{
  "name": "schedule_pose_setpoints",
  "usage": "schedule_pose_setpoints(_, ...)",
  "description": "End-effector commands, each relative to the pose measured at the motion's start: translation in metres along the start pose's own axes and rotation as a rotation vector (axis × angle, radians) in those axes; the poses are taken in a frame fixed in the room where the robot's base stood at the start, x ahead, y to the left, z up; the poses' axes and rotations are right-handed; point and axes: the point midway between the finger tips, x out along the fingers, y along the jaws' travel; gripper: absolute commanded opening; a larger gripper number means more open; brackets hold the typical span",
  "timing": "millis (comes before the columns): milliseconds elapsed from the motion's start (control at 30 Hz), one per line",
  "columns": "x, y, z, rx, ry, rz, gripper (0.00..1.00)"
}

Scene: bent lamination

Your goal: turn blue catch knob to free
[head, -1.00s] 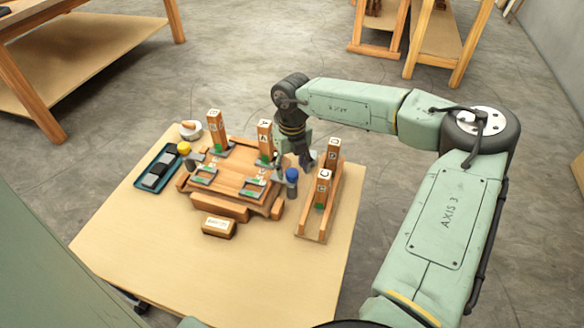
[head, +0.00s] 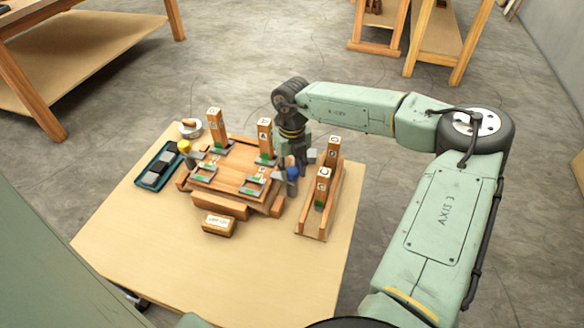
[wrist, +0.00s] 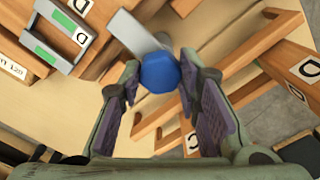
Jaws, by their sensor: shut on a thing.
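The blue catch knob (head: 292,174) stands at the right front corner of the wooden fixture (head: 226,170). In the wrist view the blue knob (wrist: 159,71) sits between my fingertips, with a grey metal bar beside it. My gripper (head: 291,166) is shut on the knob; its fingers (wrist: 160,78) flank it left and right. The knob's lower part is hidden in the wrist view. A yellow knob (head: 184,147) stands at the fixture's left side.
A wooden rack (head: 309,228) with two upright lettered blocks stands close to the right of my gripper. Two more lettered posts (head: 215,127) rise at the fixture's back. A dark blue tray (head: 145,184) lies at left. The table's front (head: 220,275) is clear.

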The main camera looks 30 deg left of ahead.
Motion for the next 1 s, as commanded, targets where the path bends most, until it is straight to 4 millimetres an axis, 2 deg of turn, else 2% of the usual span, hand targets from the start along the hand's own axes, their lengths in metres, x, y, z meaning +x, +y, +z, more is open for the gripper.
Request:
schedule_pose_setpoints(200, -0.0002, -0.0003, 0.0, 0.0, 0.0, -0.001, 0.03)
schedule_pose_setpoints(567, 0.0013, -0.0005, 0.0003, -0.072, -0.001, -0.001, 0.03)
schedule_pose_setpoints(1000, 0.0027, -0.0006, 0.0005, -0.431, -0.002, -0.002, 0.03)
